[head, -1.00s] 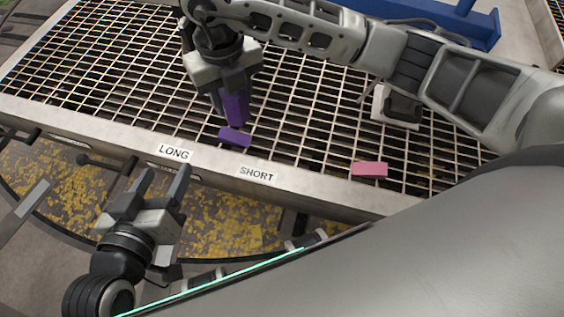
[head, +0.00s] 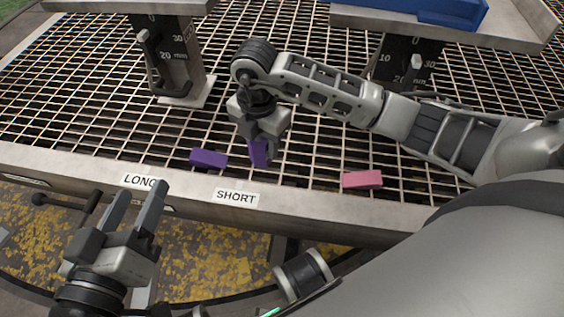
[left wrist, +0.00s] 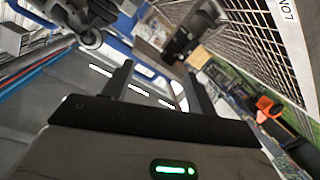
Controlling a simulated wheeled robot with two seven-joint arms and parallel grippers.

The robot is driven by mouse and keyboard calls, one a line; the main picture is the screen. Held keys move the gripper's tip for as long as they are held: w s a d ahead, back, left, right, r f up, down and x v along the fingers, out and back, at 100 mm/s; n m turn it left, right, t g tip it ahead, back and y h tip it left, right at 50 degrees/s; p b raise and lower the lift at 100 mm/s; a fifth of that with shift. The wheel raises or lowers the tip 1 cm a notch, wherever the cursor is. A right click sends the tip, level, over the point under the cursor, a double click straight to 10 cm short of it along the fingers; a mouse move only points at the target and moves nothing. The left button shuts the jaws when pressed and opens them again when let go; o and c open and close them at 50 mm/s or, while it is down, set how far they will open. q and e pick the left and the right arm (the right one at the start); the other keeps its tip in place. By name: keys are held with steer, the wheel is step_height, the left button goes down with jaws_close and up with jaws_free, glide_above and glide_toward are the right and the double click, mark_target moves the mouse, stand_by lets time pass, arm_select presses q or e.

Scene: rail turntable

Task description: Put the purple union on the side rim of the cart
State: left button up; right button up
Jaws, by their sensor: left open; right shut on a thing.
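Two purple blocks show in the head view, and I cannot tell which is the union. One purple block (head: 208,158) lies on the grating near the rim. The other purple block (head: 259,153) is upright in my right gripper (head: 261,157), which is shut on it; whether it touches the grating is unclear. The pale rim (head: 300,211) with labels "LONG" and "SHORT" runs along the near edge. My left gripper (head: 137,198) is open and empty at the "LONG" label, partly covering it. Its two spread fingers also show in the left wrist view (left wrist: 160,85).
A pink block (head: 362,179) lies on the grating to the right. Two stands with millimetre scales (head: 170,60) rise behind, one partly behind my right arm. A blue tray (head: 440,10) sits at the back right. The rim between "SHORT" and my body is bare.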

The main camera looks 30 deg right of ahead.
steer(key=d+f+b, duration=0.1)
steer(key=d+f, duration=0.1)
steer(key=d+f+b, duration=0.1)
steer(key=d+f, duration=0.1)
steer(key=f, duration=0.1)
steer(key=shift+d, duration=0.1)
steer(key=shift+d+f, duration=0.15)
steer(key=f, duration=0.1)
steer(key=f+b, duration=0.2)
steer(key=shift+d+f, duration=0.35)
steer(key=shift+f, duration=0.05)
arm_select(q)
step_height(320, 180, up, 6)
steer(key=w+m+t+h, duration=0.2)
steer(key=m+t, duration=0.1)
steer(key=shift+w+a+t+h, duration=0.15)
steer(key=shift+a+t+h, duration=0.15)
steer(key=shift+t, duration=0.1)
arm_select(e)
steer(key=shift+f+b, duration=0.1)
steer(key=shift+b, duration=0.2)
steer(key=o, duration=1.2)
steer(key=shift+f, duration=0.1)
arm_select(q)
steer(key=shift+r, duration=0.15)
